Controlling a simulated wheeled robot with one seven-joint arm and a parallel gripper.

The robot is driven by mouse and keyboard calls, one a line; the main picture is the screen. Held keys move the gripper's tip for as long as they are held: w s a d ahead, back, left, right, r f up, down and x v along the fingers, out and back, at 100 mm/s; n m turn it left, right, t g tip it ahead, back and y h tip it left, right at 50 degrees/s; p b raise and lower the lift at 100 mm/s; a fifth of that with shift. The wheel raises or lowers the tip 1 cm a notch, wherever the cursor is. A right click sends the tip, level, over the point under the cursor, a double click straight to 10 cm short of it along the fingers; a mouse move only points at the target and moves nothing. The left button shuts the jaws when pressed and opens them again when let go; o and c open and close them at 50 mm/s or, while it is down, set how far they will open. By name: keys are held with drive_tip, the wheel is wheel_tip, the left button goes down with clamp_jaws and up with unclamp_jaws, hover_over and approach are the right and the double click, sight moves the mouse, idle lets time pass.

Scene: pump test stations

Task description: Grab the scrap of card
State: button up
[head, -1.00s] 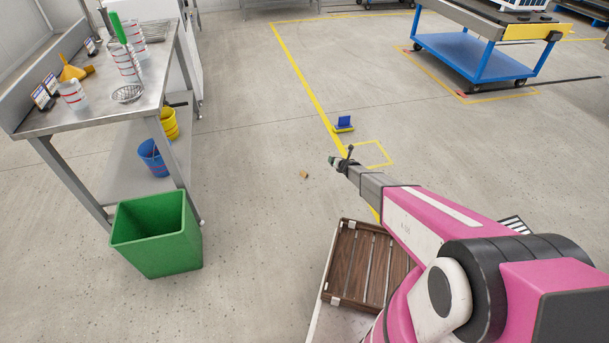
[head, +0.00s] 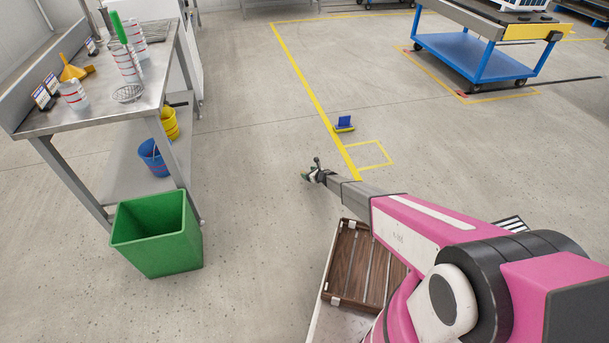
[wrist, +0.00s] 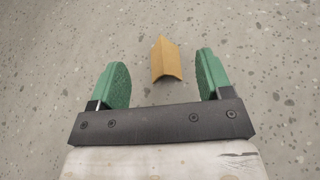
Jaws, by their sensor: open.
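The scrap of card (wrist: 166,60) is a small tan, folded piece lying on the speckled grey floor in the wrist view. It lies just ahead of my gripper (wrist: 161,78), roughly between the lines of its two green fingers and a little beyond their tips. The fingers are apart with nothing between them that they touch. In the head view my gripper (head: 308,175) is low over the open floor, and the card is hidden behind it. I cannot tell the exact height of the fingers above the card.
A green bin (head: 157,236) stands at the left by a steel bench (head: 85,115) holding cups and a funnel. A slatted wooden tray (head: 365,262) is below my arm. A small blue and yellow object (head: 344,124) sits by the yellow floor line. Floor around the gripper is clear.

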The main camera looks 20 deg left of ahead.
sight(302, 170)
drive_tip(key=x, duration=0.4)
drive_tip(key=shift+w+a, duration=0.2)
drive_tip(key=c, duration=1)
